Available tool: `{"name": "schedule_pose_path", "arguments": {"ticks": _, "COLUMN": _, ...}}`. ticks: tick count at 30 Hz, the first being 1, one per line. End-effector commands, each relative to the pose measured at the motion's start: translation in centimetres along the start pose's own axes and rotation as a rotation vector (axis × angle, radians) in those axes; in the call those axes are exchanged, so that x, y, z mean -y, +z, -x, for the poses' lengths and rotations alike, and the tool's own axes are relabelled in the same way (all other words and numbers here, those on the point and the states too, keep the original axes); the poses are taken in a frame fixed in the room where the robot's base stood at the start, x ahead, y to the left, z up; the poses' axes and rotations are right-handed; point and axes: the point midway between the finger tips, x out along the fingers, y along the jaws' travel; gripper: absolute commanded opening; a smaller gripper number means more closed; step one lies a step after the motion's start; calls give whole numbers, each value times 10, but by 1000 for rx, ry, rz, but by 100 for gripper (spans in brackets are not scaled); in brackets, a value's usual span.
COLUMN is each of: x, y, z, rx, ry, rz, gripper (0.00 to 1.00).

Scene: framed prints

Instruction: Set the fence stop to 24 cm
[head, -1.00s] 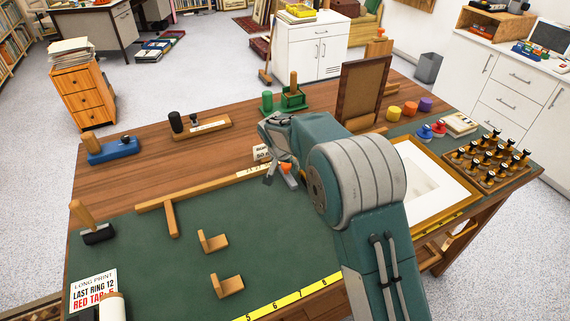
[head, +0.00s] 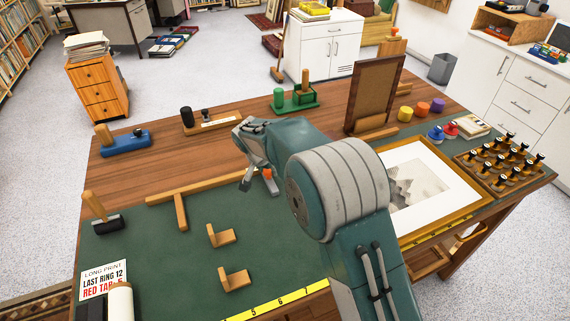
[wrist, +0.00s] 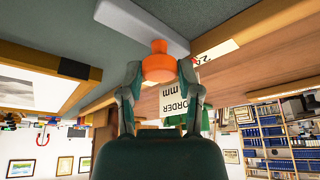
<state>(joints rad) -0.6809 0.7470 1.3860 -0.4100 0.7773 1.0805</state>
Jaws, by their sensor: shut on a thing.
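The fence stop shows in the wrist view as an orange knob (wrist: 158,66) beside a pale grey bar (wrist: 145,28). The orange knob also shows small in the head view (head: 267,174). My gripper (wrist: 160,75) has one finger on each side of the knob and is shut on it. In the head view my gripper (head: 257,181) is low over the green mat at the wooden fence (head: 165,197). A pale scale strip (wrist: 215,50) lies along the fence in the wrist view, partly hidden. I cannot read the stop's setting.
A framed print (head: 425,185) lies to the right of my arm. A yellow ruler (head: 280,305) runs along the near mat edge. Two wooden corner blocks (head: 235,279) sit on the mat. A BORDER card (wrist: 190,103) stands behind the knob. The mat's left middle is clear.

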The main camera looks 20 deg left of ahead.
Motion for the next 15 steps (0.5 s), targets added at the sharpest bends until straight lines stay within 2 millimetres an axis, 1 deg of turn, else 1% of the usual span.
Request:
{"name": "schedule_pose_path", "arguments": {"ticks": 1, "x": 4, "y": 4, "z": 0, "rx": 0, "ry": -3, "rz": 3, "gripper": 0}}
{"name": "schedule_pose_path", "arguments": {"ticks": 3, "x": 7, "y": 6, "z": 1, "rx": 0, "ry": -3, "rz": 1, "gripper": 0}}
{"name": "schedule_pose_path", "arguments": {"ticks": 11, "x": 8, "y": 8, "z": 1, "rx": 2, "ry": -4, "rz": 1, "gripper": 0}}
{"name": "schedule_pose_path", "arguments": {"ticks": 12, "x": 8, "y": 8, "z": 1, "rx": 2, "ry": -4, "rz": 1, "gripper": 58}}
{"name": "schedule_pose_path", "arguments": {"ticks": 13, "x": 8, "y": 8, "z": 1, "rx": 2, "ry": -4, "rz": 1, "gripper": 72}}
{"name": "schedule_pose_path", "arguments": {"ticks": 14, "x": 8, "y": 8, "z": 1, "rx": 2, "ry": -3, "rz": 1, "gripper": 78}}
{"name": "schedule_pose_path", "arguments": {"ticks": 15, "x": 7, "y": 8, "z": 1, "rx": 1, "ry": -3, "rz": 1, "gripper": 78}}
